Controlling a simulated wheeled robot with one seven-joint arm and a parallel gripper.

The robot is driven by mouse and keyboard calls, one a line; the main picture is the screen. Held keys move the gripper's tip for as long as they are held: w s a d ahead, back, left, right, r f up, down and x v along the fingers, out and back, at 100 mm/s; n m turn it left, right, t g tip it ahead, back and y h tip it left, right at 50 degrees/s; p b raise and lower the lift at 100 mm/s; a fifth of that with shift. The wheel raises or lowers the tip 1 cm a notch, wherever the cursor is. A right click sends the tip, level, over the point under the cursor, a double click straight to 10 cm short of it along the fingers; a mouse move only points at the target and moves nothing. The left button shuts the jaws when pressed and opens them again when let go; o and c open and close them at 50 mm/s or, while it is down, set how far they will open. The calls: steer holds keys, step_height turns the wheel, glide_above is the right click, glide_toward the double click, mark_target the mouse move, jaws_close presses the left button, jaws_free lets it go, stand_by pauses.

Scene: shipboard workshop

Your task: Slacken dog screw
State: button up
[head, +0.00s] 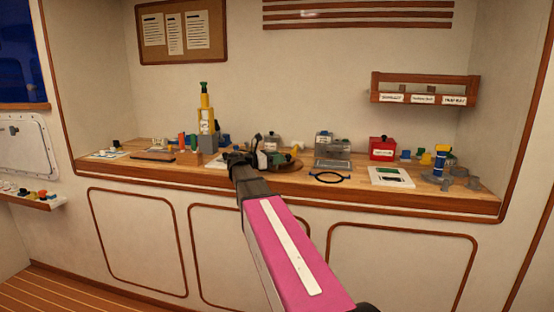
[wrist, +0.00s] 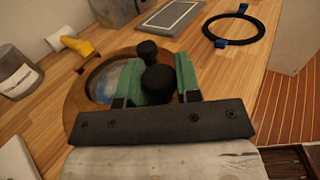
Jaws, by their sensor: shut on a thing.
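A round wooden-rimmed port (wrist: 74,100) with a glass pane lies on the wooden bench in the wrist view. A black ball knob (wrist: 158,83), apparently on the dog screw, sits over its rim between the green fingertips of my gripper (wrist: 158,80). My gripper is shut on this knob. A second black knob (wrist: 147,49) stands just beyond it. The screw's shank is hidden behind the knob and jaws. In the head view, my gripper (head: 238,159) reaches over the bench beside the port (head: 292,165), which my arm partly covers.
A grey-topped tray (wrist: 172,17) and a black ring (wrist: 262,30) lie beyond. A red box (head: 382,149) and white board (head: 405,183) are farther right.

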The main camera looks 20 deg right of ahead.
steer(key=n+t, duration=0.2)
steer(key=t, duration=0.1)
steer(key=shift+s, duration=0.2)
steer(key=shift+w+n+t+y, duration=0.2)
steer(key=shift+n+t+y, duration=0.5)
steer(key=shift+n+t, duration=0.8)
steer(key=shift+m+t, duration=0.3)
steer(key=o, duration=0.9)
steer(key=v, duration=1)
steer(key=shift+s+a, duration=0.15)
steer(key=shift+a, duration=0.25)
